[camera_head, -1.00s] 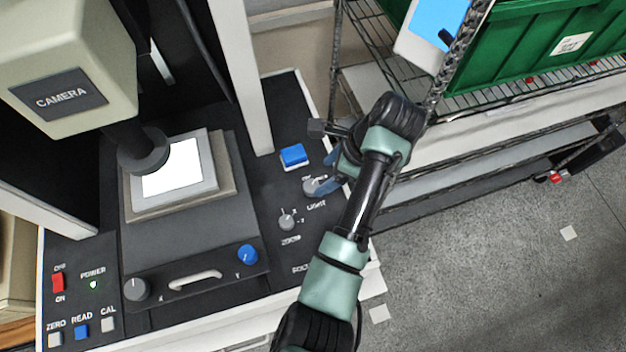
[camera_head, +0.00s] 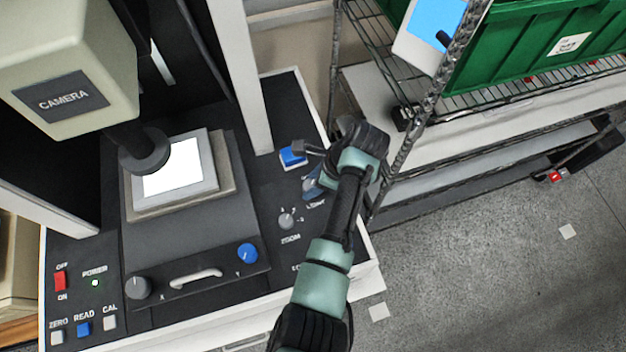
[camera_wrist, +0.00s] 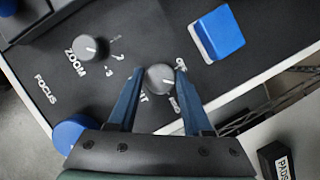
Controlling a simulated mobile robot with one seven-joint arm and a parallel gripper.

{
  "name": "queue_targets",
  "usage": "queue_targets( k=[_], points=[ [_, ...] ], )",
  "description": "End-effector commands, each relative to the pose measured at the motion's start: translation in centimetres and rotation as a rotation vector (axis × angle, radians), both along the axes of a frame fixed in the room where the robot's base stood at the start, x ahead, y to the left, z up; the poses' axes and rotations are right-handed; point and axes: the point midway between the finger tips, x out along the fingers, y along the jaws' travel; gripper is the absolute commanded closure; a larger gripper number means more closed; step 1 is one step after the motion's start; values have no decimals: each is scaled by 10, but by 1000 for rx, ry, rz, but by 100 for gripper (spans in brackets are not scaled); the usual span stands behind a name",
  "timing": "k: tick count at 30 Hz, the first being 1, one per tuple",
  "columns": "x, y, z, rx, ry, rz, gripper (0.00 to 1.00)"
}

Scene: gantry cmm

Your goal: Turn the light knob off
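The light knob (camera_wrist: 160,78) is a round grey dial on the black panel, with lettering around it partly covered by my fingers. In the wrist view it sits between the tips of my gripper (camera_wrist: 155,76). The two blue fingers are apart, one on each side of the knob. A narrow gap seems to show, but I cannot tell whether they touch it. In the head view my gripper (camera_head: 312,180) is over the light knob at the panel's right side and largely hides it.
A blue button (camera_wrist: 217,34) stands close beside the light knob. The zoom knob (camera_wrist: 88,48) is on the other side; it also shows in the head view (camera_head: 286,221). A wire shelf with a green bin (camera_head: 520,45) stands to the right of the machine.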

Motion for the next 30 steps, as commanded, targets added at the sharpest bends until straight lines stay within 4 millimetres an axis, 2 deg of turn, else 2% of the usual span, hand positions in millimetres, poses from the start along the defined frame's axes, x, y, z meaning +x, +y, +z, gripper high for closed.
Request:
queue_targets(
  k=[1,6,8,20,30],
  points=[
    [0,0,0,0,0,0,61],
    [0,0,0,0,0,0,92],
    [0,0,0,0,0,0,100],
    [1,0,0,0,1,68,100],
    [3,-1,-1,1,0,318,100]
  ],
)
